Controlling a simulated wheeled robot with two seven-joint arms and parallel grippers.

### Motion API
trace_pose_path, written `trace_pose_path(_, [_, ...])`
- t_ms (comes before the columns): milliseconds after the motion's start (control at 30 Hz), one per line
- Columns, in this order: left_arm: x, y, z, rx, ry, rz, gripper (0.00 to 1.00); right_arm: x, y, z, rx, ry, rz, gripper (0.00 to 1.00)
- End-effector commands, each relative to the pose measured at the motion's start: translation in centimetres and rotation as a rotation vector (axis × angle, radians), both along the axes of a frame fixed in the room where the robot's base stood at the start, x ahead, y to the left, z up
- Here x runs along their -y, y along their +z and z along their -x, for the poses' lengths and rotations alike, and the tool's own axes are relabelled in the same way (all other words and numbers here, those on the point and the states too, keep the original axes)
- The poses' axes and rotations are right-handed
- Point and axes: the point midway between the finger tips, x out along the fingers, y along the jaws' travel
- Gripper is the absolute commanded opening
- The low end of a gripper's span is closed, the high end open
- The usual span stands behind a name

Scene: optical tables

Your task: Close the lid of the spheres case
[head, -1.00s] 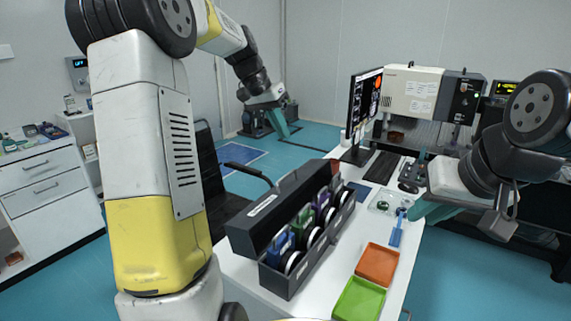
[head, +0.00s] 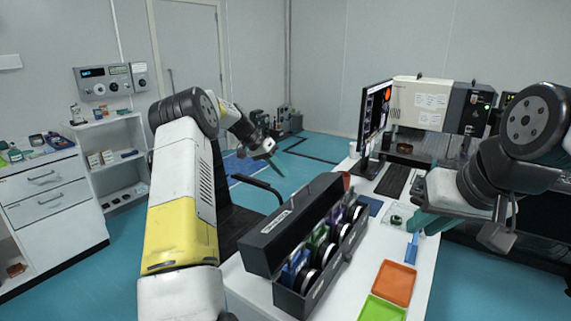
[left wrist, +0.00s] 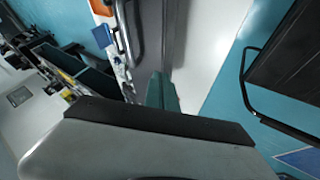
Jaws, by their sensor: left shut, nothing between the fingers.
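The spheres case (head: 318,285) is a long black box on the white table in the head view. Its lid (head: 290,222) stands open along the left side, tilted up. Inside is a row of coloured holders with round pale-rimmed black pieces. My left gripper (head: 268,154) is beyond the case to the upper left, apart from it, with its teal fingers together and empty. The fingers also show in the left wrist view (left wrist: 161,92), in front of a long dark grey surface that I cannot surely identify. My right gripper (head: 422,222) is right of the case; its jaw opening is unclear.
An orange tray (head: 394,283) and a green tray (head: 382,309) lie right of the case. A blue item (head: 412,248) lies near the right gripper. A monitor (head: 375,120) and keyboard (head: 392,180) stand behind. A black chair (head: 235,190) is left of the table.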

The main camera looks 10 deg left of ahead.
Motion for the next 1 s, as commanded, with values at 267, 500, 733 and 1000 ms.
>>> trace_pose_path(267, [3.8,-2.5,0.2,-0.001,-0.003,-0.001,0.00,0.0,0.0,0.0,0.000,0.000,0.000,0.19])
trace_pose_path(500, [5.6,-2.4,0.9,0.001,0.000,-0.001,0.00,0.0,0.0,0.0,0.000,0.000,0.000,0.19])
trace_pose_path(733, [5.7,-2.4,1.0,0.000,0.000,0.000,0.00,0.0,0.0,0.0,0.000,0.000,0.000,0.19])
trace_pose_path(1000, [5.9,-2.2,1.1,0.004,-0.002,-0.011,0.00,0.0,0.0,0.0,0.000,0.000,0.000,0.19])
